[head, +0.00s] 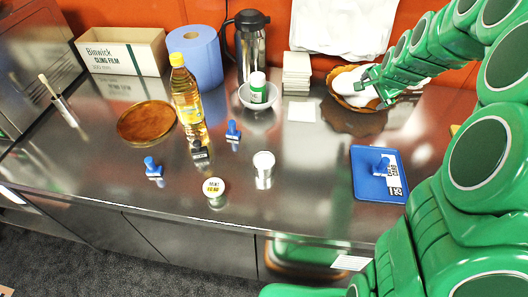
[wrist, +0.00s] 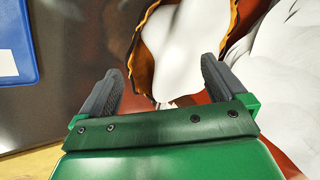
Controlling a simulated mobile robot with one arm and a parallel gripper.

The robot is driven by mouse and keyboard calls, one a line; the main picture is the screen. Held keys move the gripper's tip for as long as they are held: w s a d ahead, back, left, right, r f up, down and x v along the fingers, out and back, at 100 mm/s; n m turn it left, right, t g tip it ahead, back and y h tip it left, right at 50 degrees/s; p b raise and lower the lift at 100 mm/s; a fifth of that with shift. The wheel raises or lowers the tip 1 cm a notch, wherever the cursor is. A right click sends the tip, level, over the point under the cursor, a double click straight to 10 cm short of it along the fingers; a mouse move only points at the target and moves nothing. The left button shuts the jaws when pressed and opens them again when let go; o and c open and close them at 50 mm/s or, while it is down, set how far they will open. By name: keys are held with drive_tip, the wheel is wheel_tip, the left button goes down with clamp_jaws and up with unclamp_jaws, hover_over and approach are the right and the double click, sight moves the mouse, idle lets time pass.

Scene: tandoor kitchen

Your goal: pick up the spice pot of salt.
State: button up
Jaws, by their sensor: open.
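Several small pots stand on the steel counter in the head view. One pot (head: 214,187) near the front edge has a pale lid with dark print that I cannot read surely. Another pot (head: 264,162) with a plain white top stands to its right and a little farther back. A dark small item (head: 200,152) with a pale label is by the oil bottle. I cannot tell which one holds salt. My gripper (wrist: 162,66) is open and empty, above a brown-rimmed basket (wrist: 146,50) with white contents. It shows at the right in the head view (head: 364,84), well away from the pots.
An oil bottle (head: 188,100), a brown round board (head: 146,122) and blue-handled items (head: 154,168) stand left. A bowl (head: 245,98) holds a green-and-white container. A blue board (head: 365,185) lies right. Behind are a box (head: 125,55), blue roll (head: 200,58) and jug (head: 250,45).

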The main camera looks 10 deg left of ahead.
drive_tip(key=s+a+f+m+g+y, duration=0.35)
drive_tip(key=s+a+g+y, duration=0.2)
drive_tip(key=s+a, duration=0.75)
drive_tip(key=s+a+r+m+g+y, duration=0.1)
drive_tip(key=s+a+r+g+y, duration=0.3)
drive_tip(key=s+a+r+y, duration=0.55)
drive_tip(key=h, duration=0.2)
approach(258, 164)
drive_tip(key=shift+w+a+f, duration=0.25)
drive_tip(key=shift+a+f, duration=0.15)
drive_tip(key=shift+a, duration=0.2)
drive_tip(key=shift+w+a+f, duration=0.3)
drive_tip(key=shift+a+f, duration=0.05)
drive_tip(key=shift+a, duration=0.2)
drive_tip(key=shift+f, duration=0.55)
drive_tip(key=shift+a+f, duration=0.15)
drive_tip(key=shift+a, duration=0.05)
drive_tip(key=shift+x, duration=3.75)
drive_tip(key=shift+s, duration=0.1)
